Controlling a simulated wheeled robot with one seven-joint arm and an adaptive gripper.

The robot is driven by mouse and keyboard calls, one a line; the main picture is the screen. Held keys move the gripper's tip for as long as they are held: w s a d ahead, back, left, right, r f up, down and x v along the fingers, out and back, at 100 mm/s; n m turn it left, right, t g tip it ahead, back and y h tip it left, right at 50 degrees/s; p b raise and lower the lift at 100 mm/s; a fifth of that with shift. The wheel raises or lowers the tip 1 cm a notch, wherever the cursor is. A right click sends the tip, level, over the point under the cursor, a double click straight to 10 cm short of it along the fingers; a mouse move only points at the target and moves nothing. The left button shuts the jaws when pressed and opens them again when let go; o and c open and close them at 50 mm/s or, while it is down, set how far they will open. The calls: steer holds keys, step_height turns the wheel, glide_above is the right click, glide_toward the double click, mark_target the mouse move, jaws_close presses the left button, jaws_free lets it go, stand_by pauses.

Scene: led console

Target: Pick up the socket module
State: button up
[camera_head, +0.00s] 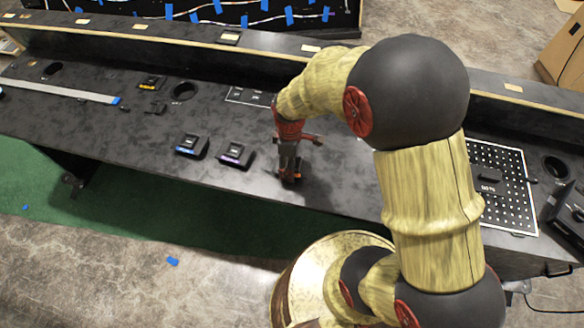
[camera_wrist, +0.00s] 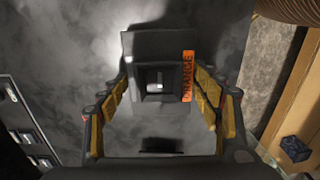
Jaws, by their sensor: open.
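A dark, square-edged module (camera_wrist: 150,46) with an orange label reading ORANGE and a square opening in its middle lies on the dark countertop. It looks like the socket module, though I cannot be certain. My gripper (camera_wrist: 161,92) is open, with its yellow-padded fingers on the left and right sides of this module. I cannot tell whether the pads touch it. In the head view, my gripper (camera_head: 290,174) points down near the counter's front edge and mostly hides the module, with only a little orange showing.
A blue-marked module (camera_head: 192,146) and a purple-marked module (camera_head: 236,155) sit left of my gripper. A yellow-marked one (camera_head: 151,83) lies farther back. A white-dotted black panel (camera_head: 510,190) is on the right. The counter (camera_head: 120,125) has bare room at left.

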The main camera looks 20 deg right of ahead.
steer(key=c, duration=0.3)
steer(key=c, duration=0.6)
steer(key=shift+r, duration=0.15)
